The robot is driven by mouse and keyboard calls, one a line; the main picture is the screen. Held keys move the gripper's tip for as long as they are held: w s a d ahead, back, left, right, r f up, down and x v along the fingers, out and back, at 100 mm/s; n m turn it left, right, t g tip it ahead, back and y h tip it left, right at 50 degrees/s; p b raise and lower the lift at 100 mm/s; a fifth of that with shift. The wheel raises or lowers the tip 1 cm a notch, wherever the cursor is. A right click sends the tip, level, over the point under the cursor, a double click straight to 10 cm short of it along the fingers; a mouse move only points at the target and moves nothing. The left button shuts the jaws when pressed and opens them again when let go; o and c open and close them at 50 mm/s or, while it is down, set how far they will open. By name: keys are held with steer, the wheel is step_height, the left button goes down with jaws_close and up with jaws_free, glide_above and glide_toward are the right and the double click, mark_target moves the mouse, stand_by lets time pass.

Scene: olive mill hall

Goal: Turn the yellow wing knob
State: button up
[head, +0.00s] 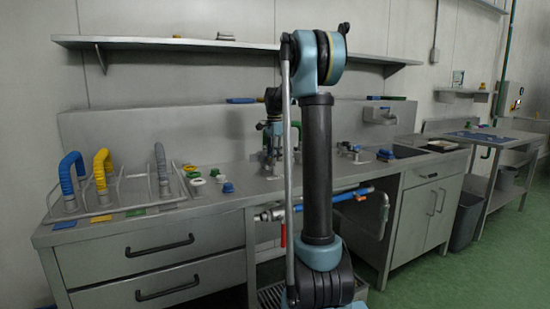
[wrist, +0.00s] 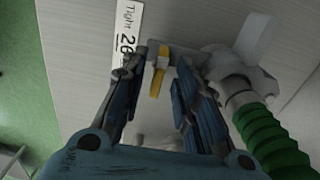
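The yellow wing knob (wrist: 158,72) shows in the wrist view as a narrow yellow bar on a grey fitting. My gripper (wrist: 163,63) is open, with one finger on each side of the knob. A white label (wrist: 126,45) reading "Tight" and a number lies just left of the knob. In the head view my gripper (head: 272,135) is over the steel counter, partly behind my arm, and the knob cannot be made out there.
A green ribbed hose (wrist: 265,135) on a grey fitting stands close to the right finger. On the steel counter (head: 225,200), a rack (head: 110,212) with yellow and grey hoses stands at the left. A wall shelf (head: 180,43) runs above.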

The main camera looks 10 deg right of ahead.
jaws_close()
